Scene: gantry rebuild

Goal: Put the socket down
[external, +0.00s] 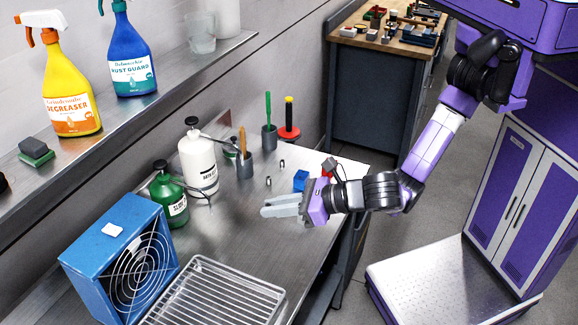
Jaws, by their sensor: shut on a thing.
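My gripper (265,208) is low over the right front part of the steel bench (235,225), its pale fingers pointing left. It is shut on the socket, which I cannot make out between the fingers. I cannot tell whether the socket touches the bench. Two small metal cylinders, one nearer (268,181) and one farther (282,163), stand on the bench beyond the fingers.
A blue block (300,180) is just behind my gripper. A green bottle (168,195), a white pump bottle (198,160), a blue fan box (120,255) and a wire rack (215,290) stand left and in front. Bare bench lies left of the fingers.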

